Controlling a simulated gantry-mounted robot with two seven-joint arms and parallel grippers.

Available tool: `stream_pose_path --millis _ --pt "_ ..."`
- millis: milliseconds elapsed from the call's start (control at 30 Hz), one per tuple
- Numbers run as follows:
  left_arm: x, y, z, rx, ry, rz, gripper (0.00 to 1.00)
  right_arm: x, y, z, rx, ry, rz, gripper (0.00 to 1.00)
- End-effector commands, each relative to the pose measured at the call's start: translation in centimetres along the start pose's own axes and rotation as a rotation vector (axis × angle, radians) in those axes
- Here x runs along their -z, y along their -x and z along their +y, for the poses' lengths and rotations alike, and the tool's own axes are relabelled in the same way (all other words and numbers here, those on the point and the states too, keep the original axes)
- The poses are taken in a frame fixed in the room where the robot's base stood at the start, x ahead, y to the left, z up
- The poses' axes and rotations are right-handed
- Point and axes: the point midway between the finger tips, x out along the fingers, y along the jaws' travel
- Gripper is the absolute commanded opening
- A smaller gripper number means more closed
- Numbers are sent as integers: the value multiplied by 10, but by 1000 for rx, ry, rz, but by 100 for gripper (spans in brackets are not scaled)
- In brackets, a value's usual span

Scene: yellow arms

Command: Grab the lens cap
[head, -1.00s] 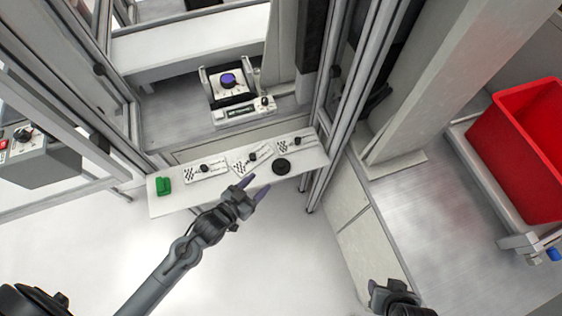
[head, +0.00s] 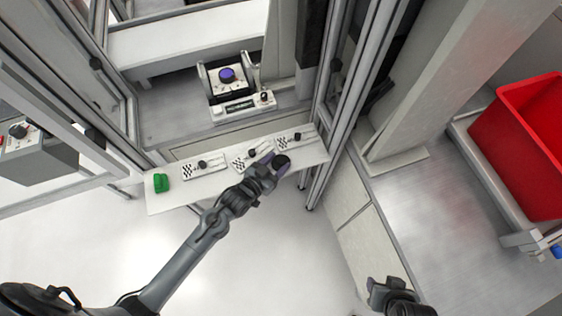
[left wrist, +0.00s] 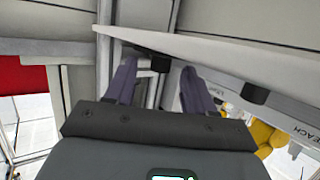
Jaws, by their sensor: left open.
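The lens cap (head: 283,162) is a round black disc on the right part of a narrow white shelf (head: 162,206). My left gripper (head: 270,164) is open at the cap, its purple-grey fingers overlapping the cap's left side in the head view. In the left wrist view, a small dark piece, likely the cap (left wrist: 160,62), shows between the tips of my left gripper (left wrist: 158,68). Whether the fingers touch it, I cannot tell. My right gripper (head: 388,294) is at the bottom right, far from the shelf; its jaws are unclear.
Several white cards with small black knobs (head: 203,164) line the shelf, and a green block (head: 161,183) lies at its left end. A device with a purple knob (head: 227,75) stands behind. Metal posts (head: 338,110) rise to the right. A red bin (head: 530,140) is far right.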

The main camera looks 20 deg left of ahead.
Motion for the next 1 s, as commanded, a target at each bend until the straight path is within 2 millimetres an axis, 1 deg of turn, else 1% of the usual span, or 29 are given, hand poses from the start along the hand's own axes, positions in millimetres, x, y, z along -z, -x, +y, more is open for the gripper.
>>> stream_pose_path --millis 233,267,500,600,867,1000 --pt "0 -2 0 0 0 0 54 0 0 0 -2 2 0 43" --pt "0 -2 0 0 0 0 51 0 0 1 -2 3 0 43" --pt "0 -2 0 0 0 -1 14 0 0 2 -8 10 0 43" --pt "0 -2 0 0 0 -1 0 0 0 2 -8 10 0 43" --pt "0 -1 0 0 0 0 0 0 0 2 -7 9 0 43" --pt "4 0 0 0 0 0 0 0 2 2 -5 6 1 43"
